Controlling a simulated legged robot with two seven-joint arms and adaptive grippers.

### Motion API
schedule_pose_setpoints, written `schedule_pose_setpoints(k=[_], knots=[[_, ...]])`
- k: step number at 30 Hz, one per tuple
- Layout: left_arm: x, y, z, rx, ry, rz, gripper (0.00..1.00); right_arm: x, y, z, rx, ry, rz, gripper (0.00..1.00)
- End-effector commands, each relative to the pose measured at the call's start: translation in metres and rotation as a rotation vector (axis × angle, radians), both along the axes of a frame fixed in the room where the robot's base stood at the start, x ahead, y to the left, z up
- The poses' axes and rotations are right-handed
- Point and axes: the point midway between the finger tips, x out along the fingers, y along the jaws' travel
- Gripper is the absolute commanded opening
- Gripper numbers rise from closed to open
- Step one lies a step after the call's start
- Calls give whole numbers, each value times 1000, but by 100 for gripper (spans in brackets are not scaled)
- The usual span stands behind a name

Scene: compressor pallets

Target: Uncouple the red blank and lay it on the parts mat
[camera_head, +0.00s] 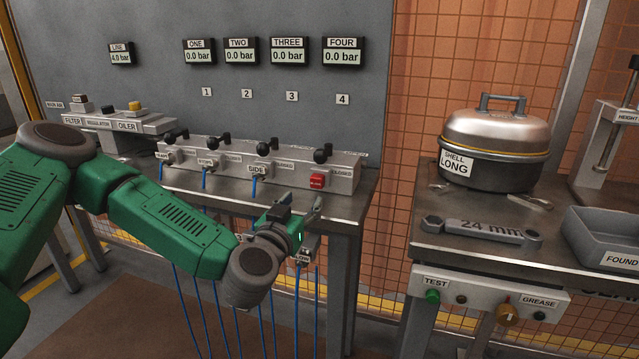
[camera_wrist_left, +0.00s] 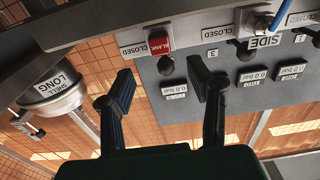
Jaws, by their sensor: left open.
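The red blank (camera_head: 317,181), labelled BLANK, sits on the front face of the manifold (camera_head: 345,180), at its right end below gauge four. The red blank also shows in the left wrist view (camera_wrist_left: 159,40), upside down, beyond my fingertips and in line with the gap between them. My left gripper (camera_head: 298,207) is open and empty, apart from the blank, in front of the bench edge and a little below it. I cannot make out the parts mat in either view. My right gripper is in neither view.
Blue hoses (camera_head: 254,187) plug into the manifold left of the blank, one by the SIDE label. Black valve levers (camera_head: 322,153) stand on top. A right bench (camera_head: 470,255) holds a shell pot (camera_head: 495,150), a 24 mm wrench (camera_head: 480,231) and a grey tray (camera_head: 605,240).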

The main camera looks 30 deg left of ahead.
Motion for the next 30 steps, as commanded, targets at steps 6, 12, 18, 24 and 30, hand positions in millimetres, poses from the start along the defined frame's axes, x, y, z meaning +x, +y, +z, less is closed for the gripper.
schedule_pose_setpoints(k=[6, 12, 18, 24, 30], knots=[[13, 3, -2, 0, 0, 2, 47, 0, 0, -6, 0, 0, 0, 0], [40, 9, -2, 0, 0, 1, 47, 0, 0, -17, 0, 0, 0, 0], [66, 14, 3, 2, 0, -1, 47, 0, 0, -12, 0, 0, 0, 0], [83, 19, 2, 1, 1, -1, 47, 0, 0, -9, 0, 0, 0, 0], [87, 20, 1, -1, 2, -1, 47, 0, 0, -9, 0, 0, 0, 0]])
